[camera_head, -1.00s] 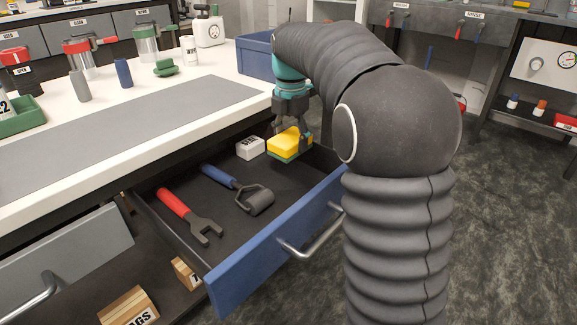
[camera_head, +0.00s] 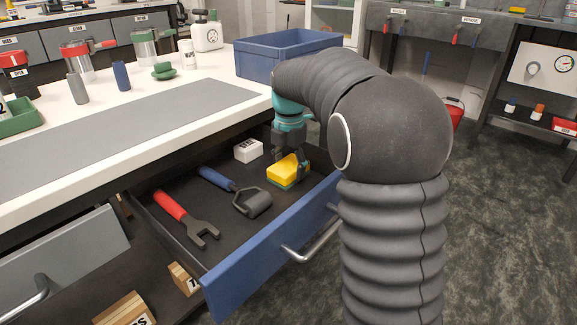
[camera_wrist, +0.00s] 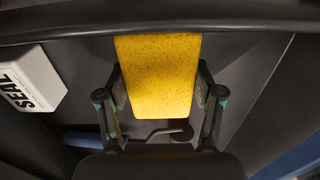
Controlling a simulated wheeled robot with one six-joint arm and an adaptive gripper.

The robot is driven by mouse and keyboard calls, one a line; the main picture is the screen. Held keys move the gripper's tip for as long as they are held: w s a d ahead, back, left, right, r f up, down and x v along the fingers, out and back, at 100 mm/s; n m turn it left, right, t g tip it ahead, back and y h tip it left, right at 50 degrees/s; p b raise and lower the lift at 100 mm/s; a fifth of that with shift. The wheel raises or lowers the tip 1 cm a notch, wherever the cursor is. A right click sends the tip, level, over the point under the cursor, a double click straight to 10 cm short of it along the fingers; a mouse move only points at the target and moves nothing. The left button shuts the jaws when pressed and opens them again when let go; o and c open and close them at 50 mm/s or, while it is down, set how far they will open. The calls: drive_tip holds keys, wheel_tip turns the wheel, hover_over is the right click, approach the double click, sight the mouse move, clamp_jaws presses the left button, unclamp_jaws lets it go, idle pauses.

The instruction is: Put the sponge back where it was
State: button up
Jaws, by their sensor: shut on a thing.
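The sponge (camera_head: 288,168) is a yellow block with a green underside. In the head view it is at the back right of the open blue-fronted drawer (camera_head: 270,241). My gripper (camera_head: 290,165) points down and is shut on the sponge from both sides. In the wrist view the yellow face of the sponge (camera_wrist: 157,75) lies between the two fingers of my gripper (camera_wrist: 160,95). The sponge is low in the drawer. I cannot tell whether its underside touches the drawer floor.
In the drawer, a white SEAL box (camera_head: 248,150) lies left of the sponge. A blue-handled roller (camera_head: 235,190) and a red-handled wrench (camera_head: 186,219) lie nearer. A blue bin (camera_head: 270,62) stands on the worktop behind. Free drawer floor shows around the roller.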

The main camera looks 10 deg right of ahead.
sight(289, 164)
drive_tip(key=o, duration=1.2)
wheel_tip(289, 164, up, 12)
drive_tip(key=p, duration=0.2)
drive_tip(key=shift+p, duration=0.3)
drive_tip(key=shift+r, duration=0.1)
